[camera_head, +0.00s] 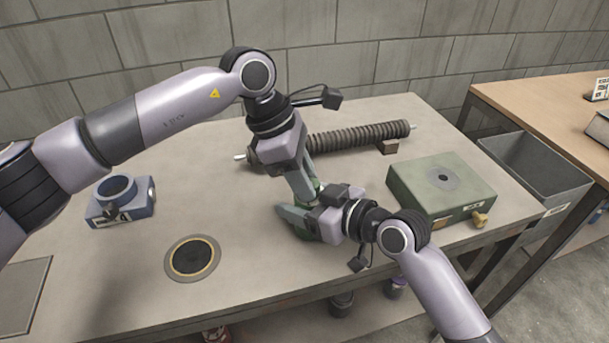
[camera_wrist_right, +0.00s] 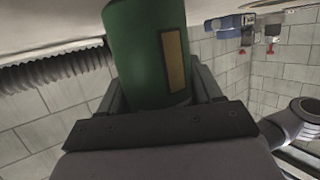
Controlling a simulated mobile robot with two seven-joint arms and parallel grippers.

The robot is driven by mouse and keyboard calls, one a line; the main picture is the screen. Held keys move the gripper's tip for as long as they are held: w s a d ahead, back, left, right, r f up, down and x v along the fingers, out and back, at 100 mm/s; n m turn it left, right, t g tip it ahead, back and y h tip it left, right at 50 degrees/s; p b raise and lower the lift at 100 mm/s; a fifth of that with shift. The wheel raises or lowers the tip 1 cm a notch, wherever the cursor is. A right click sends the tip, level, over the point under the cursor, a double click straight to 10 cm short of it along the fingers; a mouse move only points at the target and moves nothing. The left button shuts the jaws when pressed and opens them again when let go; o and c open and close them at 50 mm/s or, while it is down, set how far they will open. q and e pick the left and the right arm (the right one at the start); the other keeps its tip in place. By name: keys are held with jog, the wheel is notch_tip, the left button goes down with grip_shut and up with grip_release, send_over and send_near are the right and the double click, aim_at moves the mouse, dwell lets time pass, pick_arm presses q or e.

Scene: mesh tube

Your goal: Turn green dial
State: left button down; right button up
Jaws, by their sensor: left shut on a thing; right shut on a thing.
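A green cylinder (camera_wrist_right: 145,50) with a tan strip on its side sits between the fingers of my right gripper (camera_wrist_right: 160,88) in the right wrist view. In the head view it stands near the table's middle, mostly hidden by both grippers; a bit of dark green (camera_head: 304,234) shows below. My right gripper (camera_head: 290,214) comes in from the right and is shut around its body. My left gripper (camera_head: 309,188) reaches down from above and is shut on its upper part, which I take to be the green dial. The dial's face and turned position are hidden.
A ribbed tube (camera_head: 355,138) lies behind the grippers. A green box (camera_head: 440,185) stands at the right, a blue ring-topped block (camera_head: 122,203) at the left. A round dark pad (camera_head: 192,258) is near the front. A grey bin (camera_head: 535,170) is beyond the table's right edge.

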pick_arm(q)
jog(key=shift+n+t, duration=0.3)
jog(key=shift+n, duration=0.3)
jog(key=c, duration=0.8)
grip_release()
jog(key=shift+s, duration=0.1)
